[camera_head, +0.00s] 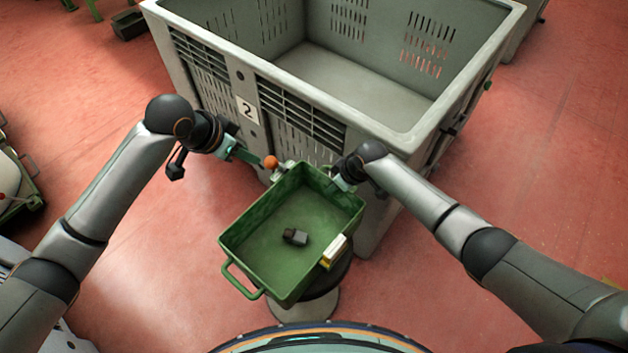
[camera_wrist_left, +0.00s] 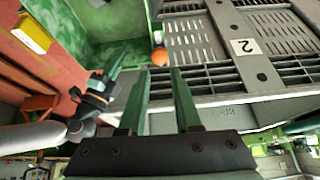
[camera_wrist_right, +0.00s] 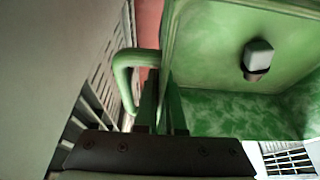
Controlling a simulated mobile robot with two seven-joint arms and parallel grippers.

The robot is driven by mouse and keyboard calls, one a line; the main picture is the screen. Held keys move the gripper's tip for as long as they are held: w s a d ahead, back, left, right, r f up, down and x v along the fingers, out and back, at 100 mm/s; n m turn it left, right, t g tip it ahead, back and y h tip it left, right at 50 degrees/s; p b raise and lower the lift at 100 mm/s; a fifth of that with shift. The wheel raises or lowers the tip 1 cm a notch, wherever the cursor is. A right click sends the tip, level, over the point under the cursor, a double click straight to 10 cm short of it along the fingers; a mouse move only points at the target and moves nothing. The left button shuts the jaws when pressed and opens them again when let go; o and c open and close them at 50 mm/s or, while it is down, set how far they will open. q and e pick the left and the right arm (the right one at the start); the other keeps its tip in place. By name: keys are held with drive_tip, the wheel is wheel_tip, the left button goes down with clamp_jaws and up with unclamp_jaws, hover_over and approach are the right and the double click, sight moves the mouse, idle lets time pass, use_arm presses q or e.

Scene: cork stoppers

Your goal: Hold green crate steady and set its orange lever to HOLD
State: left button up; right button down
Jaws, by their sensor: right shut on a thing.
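The green crate (camera_head: 262,213) stands open on a round dark-topped pedestal. Its orange lever knob (camera_head: 271,162) is at the crate's far left corner, by a small pale bracket (camera_head: 282,172). No HOLD marking is legible. My left gripper (camera_head: 248,157) is just left of the knob; in the left wrist view its fingers (camera_wrist_left: 160,80) are apart, with the orange knob (camera_wrist_left: 160,57) beyond and between their tips. My right gripper (camera_head: 343,184) is shut on the crate's far right edge; in the right wrist view its fingers (camera_wrist_right: 163,100) are close together at the wall beside a handle (camera_wrist_right: 124,75).
A small dark object with a grey end (camera_head: 296,236) lies in the crate. A large grey bin (camera_head: 398,130) marked 2 stands close behind. Red floor is open to the left and right.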

use_arm(q)
drive_tip(key=s+f+m, duration=0.1)
drive_tip(key=m, duration=0.1)
drive_tip(key=s+f+m+y, duration=0.1)
drive_tip(key=f+m+y, duration=0.1)
drive_tip(key=m, duration=0.1)
drive_tip(key=shift+s+d+f+m+t, duration=0.3)
drive_tip(key=shift+s+d+f, duration=0.05)
drive_tip(key=shift+s+d, duration=0.05)
drive_tip(key=c, duration=0.4)
drive_tip(key=m, duration=0.1)
drive_tip(key=s+f+m, duration=0.1)
drive_tip(key=m, duration=0.1)
drive_tip(key=s+m+t+y, duration=0.1)
drive_tip(key=shift+d+f+m, duration=0.25)
drive_tip(key=shift+d+m, duration=0.1)
drive_tip(key=shift+m, duration=0.05)
clamp_jaws()
drive_tip(key=s+d+r+m+t+y, duration=0.1)
drive_tip(key=s+d+m+t, duration=0.3)
drive_tip(key=m, duration=0.9)
drive_tip(key=shift+s+d+r+t, duration=0.15)
drive_tip(key=shift+s+r+t, duration=0.3)
drive_tip(key=shift+s, duration=1.3)
